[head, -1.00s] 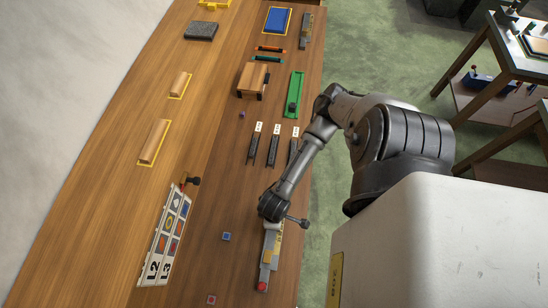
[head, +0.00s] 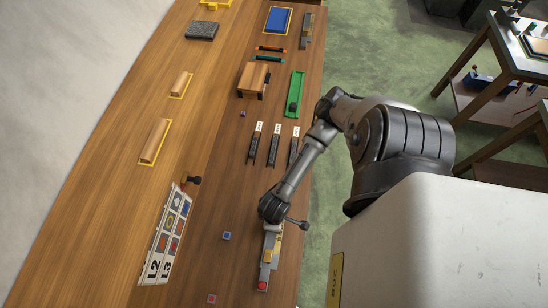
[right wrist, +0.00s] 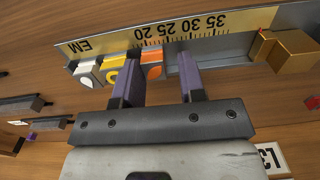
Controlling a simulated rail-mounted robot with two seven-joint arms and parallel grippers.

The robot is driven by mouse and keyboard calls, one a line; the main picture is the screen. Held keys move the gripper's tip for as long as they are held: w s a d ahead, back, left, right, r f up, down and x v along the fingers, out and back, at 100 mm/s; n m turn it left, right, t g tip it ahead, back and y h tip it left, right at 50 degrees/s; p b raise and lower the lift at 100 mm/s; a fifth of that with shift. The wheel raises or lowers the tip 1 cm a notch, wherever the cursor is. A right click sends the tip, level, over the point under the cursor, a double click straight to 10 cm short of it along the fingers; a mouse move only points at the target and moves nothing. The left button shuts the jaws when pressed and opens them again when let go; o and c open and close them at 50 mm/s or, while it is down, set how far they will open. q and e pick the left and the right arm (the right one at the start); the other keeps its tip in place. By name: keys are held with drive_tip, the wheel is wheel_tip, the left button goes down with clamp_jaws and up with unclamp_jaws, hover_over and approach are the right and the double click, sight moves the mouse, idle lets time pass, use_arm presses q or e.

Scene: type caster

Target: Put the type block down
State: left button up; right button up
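The composing stick (head: 266,262), a grey metal channel with a brass ruler scale, lies near the table's right edge in the head view. In the right wrist view the stick (right wrist: 235,42) holds white (right wrist: 86,73), yellow (right wrist: 114,71) and orange (right wrist: 152,65) marked type blocks side by side. My right gripper (right wrist: 160,58) is open, its purple fingers on either side of the orange-marked block. A gap shows between that block and the right-hand finger. In the head view my right wrist hides the fingers. My left gripper is not in view.
A brass block (right wrist: 288,50) sits at the stick's right end in the wrist view. A symbol card (head: 165,240) stands left of the stick. Loose blue (head: 227,236) and red (head: 211,299) blocks lie nearby. Several dark racks (head: 273,150) lie farther back.

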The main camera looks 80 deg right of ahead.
drive_tip(key=shift+d+f, duration=0.25)
drive_tip(key=shift+d, duration=0.2)
wheel_tip(320, 180, up, 13)
drive_tip(key=w+a+r+n+t+y, duration=0.25)
drive_tip(key=w+a+r, duration=0.2)
drive_tip(key=a, duration=0.45)
drive_tip(key=s+d+f+t+h, duration=0.1)
drive_tip(key=s+d+h, duration=0.1)
drive_tip(key=d, duration=0.5)
drive_tip(key=shift+s+f+m+p, duration=0.15)
drive_tip(key=shift+s+m+p, duration=0.05)
drive_tip(key=shift+m+p, duration=0.2)
drive_tip(key=shift+d+h, duration=0.1)
drive_tip(key=shift+h, duration=0.15)
